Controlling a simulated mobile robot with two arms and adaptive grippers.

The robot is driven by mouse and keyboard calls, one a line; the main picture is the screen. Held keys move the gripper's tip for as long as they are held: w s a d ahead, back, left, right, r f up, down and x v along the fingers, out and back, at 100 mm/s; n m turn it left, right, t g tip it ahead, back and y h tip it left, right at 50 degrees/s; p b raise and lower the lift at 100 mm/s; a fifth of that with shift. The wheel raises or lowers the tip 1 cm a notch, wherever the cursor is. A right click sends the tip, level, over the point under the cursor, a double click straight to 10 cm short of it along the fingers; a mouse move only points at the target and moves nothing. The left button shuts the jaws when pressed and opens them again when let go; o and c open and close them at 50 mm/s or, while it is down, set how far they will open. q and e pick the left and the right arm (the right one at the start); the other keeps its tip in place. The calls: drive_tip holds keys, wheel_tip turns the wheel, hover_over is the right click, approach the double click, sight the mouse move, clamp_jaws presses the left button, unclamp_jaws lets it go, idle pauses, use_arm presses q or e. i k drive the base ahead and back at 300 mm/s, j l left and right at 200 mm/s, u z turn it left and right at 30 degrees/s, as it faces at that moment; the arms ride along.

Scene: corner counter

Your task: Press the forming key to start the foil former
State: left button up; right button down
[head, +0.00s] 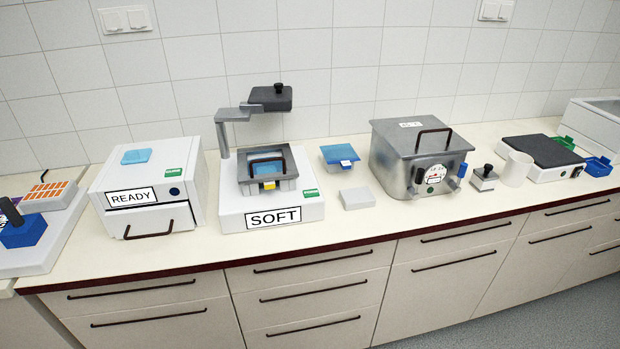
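The device that looks like the foil former (232,215) stands on the counter left of centre, with a white base and a label reading SOFT (273,217). A grey frame (290,183) with a dark handle and a blue sheet (266,170) sits on it. A dark grey head (271,96) on a jointed arm is held above and behind the frame. A small green patch (310,194) is on the base's right front; I cannot tell whether it is the forming key. Neither of my grippers is in view.
Left stands a white box (150,228) labelled READY, with a round dark button (174,191). Right are a small blue tray (340,154), a grey block (356,198), a metal box (395,150), a white cup (515,170) and a dark-topped plate (541,150). The counter's front strip is clear.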

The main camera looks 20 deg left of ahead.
sight(309, 192)
drive_tip(key=i+j, duration=0.1)
drive_tip(key=j, duration=0.65)
drive_tip(key=i+j+z, duration=0.1)
drive_tip(key=j, duration=0.7)
